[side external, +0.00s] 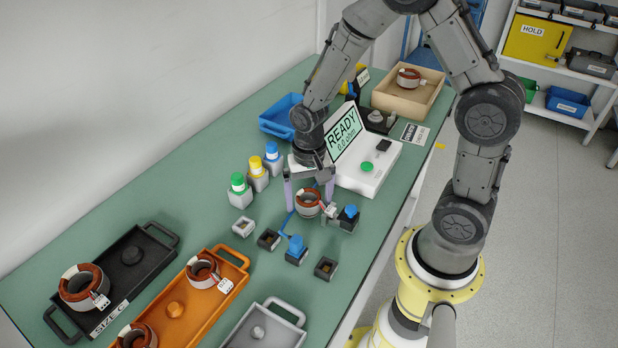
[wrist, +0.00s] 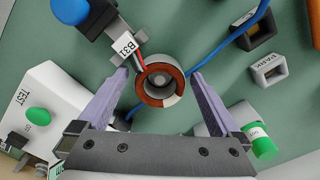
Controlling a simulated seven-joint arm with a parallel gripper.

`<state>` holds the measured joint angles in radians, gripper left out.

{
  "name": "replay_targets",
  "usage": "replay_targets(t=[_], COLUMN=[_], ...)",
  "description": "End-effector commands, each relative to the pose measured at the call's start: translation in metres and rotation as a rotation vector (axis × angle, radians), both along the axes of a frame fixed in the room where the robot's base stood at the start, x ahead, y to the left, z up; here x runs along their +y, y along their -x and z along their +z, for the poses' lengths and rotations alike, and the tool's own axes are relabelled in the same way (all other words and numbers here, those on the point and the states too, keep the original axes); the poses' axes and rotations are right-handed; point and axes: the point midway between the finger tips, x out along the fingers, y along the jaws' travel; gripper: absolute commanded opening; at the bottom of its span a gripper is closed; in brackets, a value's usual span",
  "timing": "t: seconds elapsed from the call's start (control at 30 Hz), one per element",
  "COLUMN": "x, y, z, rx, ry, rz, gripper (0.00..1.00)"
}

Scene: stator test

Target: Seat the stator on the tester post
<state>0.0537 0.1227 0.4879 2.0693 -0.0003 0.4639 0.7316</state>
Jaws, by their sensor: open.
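A stator (side external: 308,205), a ring with copper-red windings and a grey outer wall, stands in front of the white tester (side external: 368,165). My gripper (side external: 308,197) is open, pointing down, one finger on each side of the stator. In the wrist view small gaps show between the fingers and the ring. The surface under the stator is hidden.
Black (side external: 139,263), orange (side external: 192,303) and grey (side external: 291,322) trays lie at lower left. Small socket blocks and a blue-topped plug (side external: 296,248) stand close in front. A blue cable (wrist: 232,35) passes the stator. Capped bottles (side external: 255,170) stand to the left.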

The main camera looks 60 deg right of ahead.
Motion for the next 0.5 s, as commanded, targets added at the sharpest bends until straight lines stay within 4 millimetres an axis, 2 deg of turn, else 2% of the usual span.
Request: replay_targets(t=[0.5], x=[0.000], y=[-0.001], z=[0.103], rx=[-0.008], ry=[0.001], rz=[0.000], gripper=[1.00])
